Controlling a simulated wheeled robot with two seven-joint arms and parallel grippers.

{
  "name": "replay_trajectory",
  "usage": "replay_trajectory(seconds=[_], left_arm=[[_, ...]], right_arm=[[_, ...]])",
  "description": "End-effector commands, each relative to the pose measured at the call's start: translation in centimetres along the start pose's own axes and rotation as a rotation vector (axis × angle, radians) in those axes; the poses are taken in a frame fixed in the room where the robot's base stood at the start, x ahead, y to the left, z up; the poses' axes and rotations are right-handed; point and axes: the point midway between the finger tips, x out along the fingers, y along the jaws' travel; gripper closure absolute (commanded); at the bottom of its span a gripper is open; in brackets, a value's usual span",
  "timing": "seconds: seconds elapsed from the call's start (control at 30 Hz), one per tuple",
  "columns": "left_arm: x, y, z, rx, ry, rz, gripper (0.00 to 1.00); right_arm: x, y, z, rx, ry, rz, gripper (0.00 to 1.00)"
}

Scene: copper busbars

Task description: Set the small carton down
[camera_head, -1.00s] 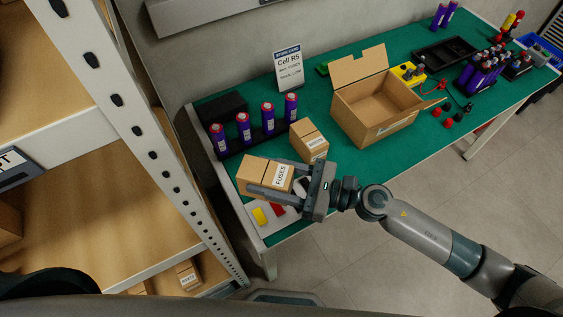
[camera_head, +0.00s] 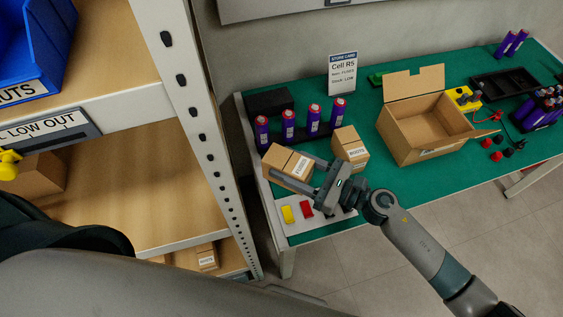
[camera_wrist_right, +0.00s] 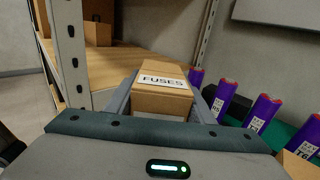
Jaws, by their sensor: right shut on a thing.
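The small carton (camera_head: 287,166), brown with a white label, is between the two fingers of my right gripper (camera_head: 294,170). In the right wrist view the carton (camera_wrist_right: 160,100) reads FUSES and has a finger along each side. The right gripper is shut on it. In the head view the carton appears over the left end of the green-topped bench (camera_head: 345,210); I cannot tell whether its underside touches anything. My left gripper is not in view.
A second small carton (camera_head: 350,149) stands just right of the held one. Several purple cells (camera_head: 288,126) stand behind it. An open box (camera_head: 415,135) is farther right. The shelf rack (camera_head: 190,110) is close on the left. Yellow (camera_head: 288,214) and red (camera_head: 306,208) pieces lie in front.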

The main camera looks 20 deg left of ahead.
Motion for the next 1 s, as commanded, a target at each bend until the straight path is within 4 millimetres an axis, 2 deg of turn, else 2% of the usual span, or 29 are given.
replay_trajectory(seconds=[0.1, 0.33, 0.8, 1.0], left_arm=[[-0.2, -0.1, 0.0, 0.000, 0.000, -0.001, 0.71], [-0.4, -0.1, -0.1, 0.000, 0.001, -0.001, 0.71], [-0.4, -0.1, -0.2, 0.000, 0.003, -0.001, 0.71], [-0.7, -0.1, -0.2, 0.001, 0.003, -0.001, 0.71]], right_arm=[[1.8, -1.2, -1.0, 0.003, -0.003, -0.001, 0.84], [3.8, -2.7, -2.6, 0.001, -0.002, 0.001, 0.84], [4.1, -3.0, -3.0, 0.000, -0.001, 0.001, 0.84], [4.1, -3.0, -4.7, 0.004, -0.001, -0.001, 0.84]])
